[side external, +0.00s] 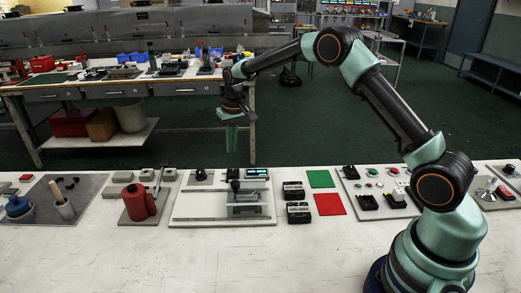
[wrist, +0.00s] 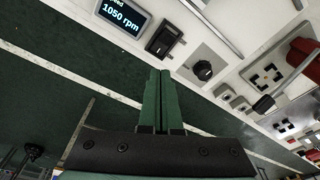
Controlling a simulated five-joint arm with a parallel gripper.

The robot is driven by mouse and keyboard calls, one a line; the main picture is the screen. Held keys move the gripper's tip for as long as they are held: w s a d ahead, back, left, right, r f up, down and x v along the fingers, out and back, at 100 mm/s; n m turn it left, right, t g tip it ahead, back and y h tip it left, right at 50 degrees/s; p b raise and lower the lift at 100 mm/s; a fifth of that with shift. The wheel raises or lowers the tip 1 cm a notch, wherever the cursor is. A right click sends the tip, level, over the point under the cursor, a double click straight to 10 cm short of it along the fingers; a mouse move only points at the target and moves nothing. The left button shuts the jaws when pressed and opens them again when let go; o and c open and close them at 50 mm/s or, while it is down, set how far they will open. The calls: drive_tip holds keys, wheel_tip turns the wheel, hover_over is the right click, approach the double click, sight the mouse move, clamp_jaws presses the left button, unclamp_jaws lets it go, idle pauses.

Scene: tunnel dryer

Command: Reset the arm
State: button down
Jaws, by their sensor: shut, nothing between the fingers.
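My gripper (side external: 231,138) hangs from the raised arm in the side external view, pointing down above the far side of the white table (side external: 300,255). Its green fingers are together and hold nothing. In the wrist view the shut fingers (wrist: 160,85) reach up toward the table's back edge. A panel there has a display (wrist: 122,14) reading 1050 rpm, a black rocker switch (wrist: 164,37) and a black knob (wrist: 204,70). In the side external view, this panel belongs to a grey device (side external: 222,205) below my gripper, and the gripper is clear of it.
Left of the device stand a red spool-like object (side external: 138,202) and a dark tray (side external: 50,200) with a blue pot. To its right lie black blocks (side external: 298,212), a green square (side external: 320,178), a red square (side external: 329,204) and a button panel (side external: 378,192). The table's front is clear.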

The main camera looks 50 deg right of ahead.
drive_tip(key=s+a+r+n+t, duration=0.1)
drive_tip(key=s+a+r+t, duration=0.15)
drive_tip(key=s+r, duration=1)
drive_tip(key=s+a+r+n+t, duration=0.1)
drive_tip(key=s+a+r+n, duration=0.1)
drive_tip(key=s, duration=1.3)
drive_tip(key=shift+r, duration=0.35)
